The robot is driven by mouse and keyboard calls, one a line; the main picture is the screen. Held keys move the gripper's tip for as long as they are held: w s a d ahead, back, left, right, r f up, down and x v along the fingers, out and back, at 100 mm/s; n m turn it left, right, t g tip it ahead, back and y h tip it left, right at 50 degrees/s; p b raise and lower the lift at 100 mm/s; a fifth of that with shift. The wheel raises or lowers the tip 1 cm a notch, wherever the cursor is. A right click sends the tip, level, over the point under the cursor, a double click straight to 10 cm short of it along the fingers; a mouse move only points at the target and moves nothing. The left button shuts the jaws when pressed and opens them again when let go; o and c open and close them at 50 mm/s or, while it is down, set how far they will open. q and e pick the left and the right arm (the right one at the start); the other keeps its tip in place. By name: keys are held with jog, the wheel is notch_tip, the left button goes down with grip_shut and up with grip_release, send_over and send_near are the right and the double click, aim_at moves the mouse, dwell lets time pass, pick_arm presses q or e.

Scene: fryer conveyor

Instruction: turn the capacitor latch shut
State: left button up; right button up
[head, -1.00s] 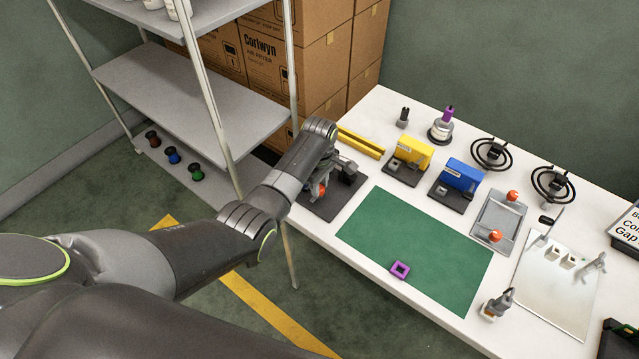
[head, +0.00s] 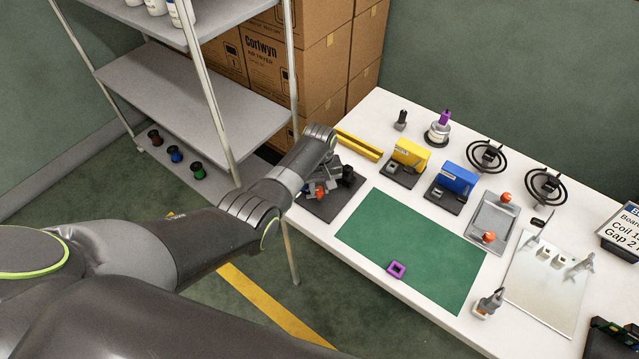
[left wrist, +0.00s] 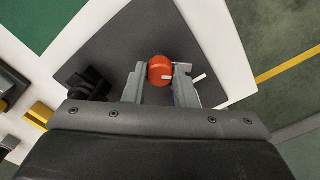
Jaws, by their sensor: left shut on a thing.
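A dark base plate (head: 326,209) lies at the left end of the white table, with a round orange-red knob (head: 320,192) on it. I take this to be the capacitor latch. My left gripper (head: 318,186) is down at the knob, and its arm hides part of the fixture. In the left wrist view the orange-red knob (left wrist: 160,68) sits between the two grey fingers of the left gripper (left wrist: 160,84), which are shut on it. A small white mark (left wrist: 199,77) shows beside the right finger. The latch's exact angle is hard to tell. My right gripper is out of view.
A black fitting (head: 347,176) stands close beside the gripper. A yellow rail (head: 360,145), a yellow block (head: 410,153) and a blue block (head: 458,177) stand to the right. A green mat (head: 410,250) holds only a purple square ring (head: 396,269). Shelving (head: 200,95) stands left.

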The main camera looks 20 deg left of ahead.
aim_at(319, 190)
pick_arm(q)
jog(key=m+p, duration=0.1)
jog(key=m, duration=0.3)
jog(key=shift+r+m, duration=0.1)
jog(key=shift+m, duration=0.2)
jog(key=shift+m+p, duration=0.45)
jog(key=shift+m, duration=2.15)
jog(key=o, duration=1)
jog(key=shift+r, duration=0.55)
notch_tip(319, 190, up, 5)
jog(key=shift+f+p, duration=0.1)
jog(key=shift+p, duration=0.65)
notch_tip(319, 190, up, 11)
jog(key=b, duration=0.1)
jog(key=shift+r, duration=0.2)
